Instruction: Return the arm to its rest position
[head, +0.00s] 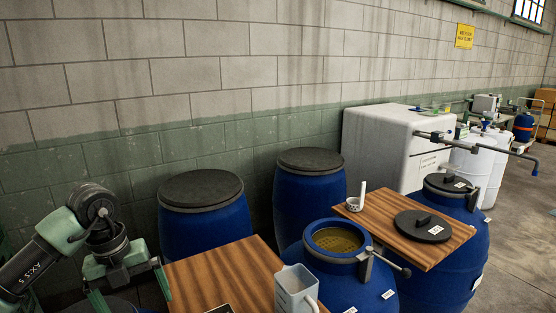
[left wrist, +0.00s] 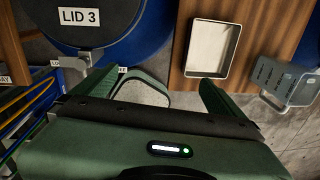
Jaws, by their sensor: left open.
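My left arm comes in from the left in the head view, with its left gripper (head: 130,291) at the lower left, beside the near wooden board (head: 225,267). The left wrist view shows the same gripper (left wrist: 155,90) with its two green fingers wide apart and nothing held between them. A black lid marked LID 3 (left wrist: 85,17) lies beyond the left finger there. A white-rimmed tray (left wrist: 212,47) lies on the board beyond the right finger. My right gripper is not in view.
A clear jug (head: 296,288) stands at the board's right edge. An open blue drum (head: 335,262) holds yellowish contents. Closed blue drums (head: 205,222) stand along the block wall. A second board (head: 385,215) bears a black lid (head: 422,226) and a small cup (head: 354,204).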

